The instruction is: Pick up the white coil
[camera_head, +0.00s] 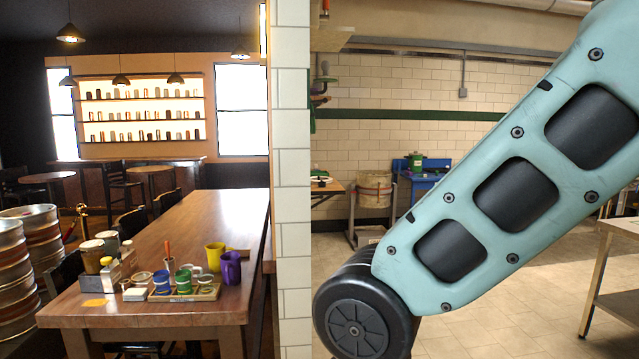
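I cannot make out a white coil for certain. Small pale items sit at the near end of the long wooden table (190,232); one is a low white block-like thing (134,294), too small to identify. My arm crosses the right half of the view, its teal link running from upper right down to a dark joint near the bottom centre. My gripper is out of view, so its state and anything in it are hidden.
A tiled wall end (292,180) splits the bar room from the tiled room. The table holds a yellow mug (214,256), a purple mug (231,268) and a tray of cups (184,297). Metal kegs (40,250) stand left. Tiled floor (500,310) shows right, beside a bench (622,270).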

